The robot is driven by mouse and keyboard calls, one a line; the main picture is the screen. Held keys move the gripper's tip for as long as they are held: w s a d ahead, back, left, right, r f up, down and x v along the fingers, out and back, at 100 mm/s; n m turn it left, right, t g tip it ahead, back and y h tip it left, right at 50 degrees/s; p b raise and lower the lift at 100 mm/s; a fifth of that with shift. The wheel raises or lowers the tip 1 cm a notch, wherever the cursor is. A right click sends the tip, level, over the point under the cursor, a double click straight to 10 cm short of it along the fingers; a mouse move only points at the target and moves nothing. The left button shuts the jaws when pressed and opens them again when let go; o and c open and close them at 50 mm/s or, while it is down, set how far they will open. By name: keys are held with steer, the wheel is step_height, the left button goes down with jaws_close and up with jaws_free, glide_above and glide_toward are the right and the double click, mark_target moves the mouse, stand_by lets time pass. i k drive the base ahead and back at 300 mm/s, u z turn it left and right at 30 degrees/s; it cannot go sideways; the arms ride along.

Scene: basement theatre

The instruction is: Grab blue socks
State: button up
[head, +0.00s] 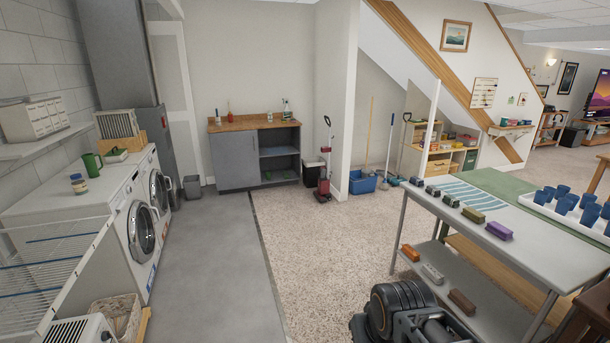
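I cannot make out any blue socks in the head view. Part of my own dark arm shows at the bottom, right of centre, in front of the metal table. My gripper's fingers do not show.
A metal table (471,192) with small coloured blocks and several blue cups stands at the right. Washing machines (134,232) line the left wall, with a wire rack (52,262) nearer. A grey cabinet (236,160) and a blue bucket (362,183) stand at the back. The middle floor is clear.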

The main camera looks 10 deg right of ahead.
mark_target(414, 180)
steer(key=i, duration=2.35)
steer(key=z, duration=0.75)
steer(key=i, duration=2.3)
steer(key=z, duration=0.5)
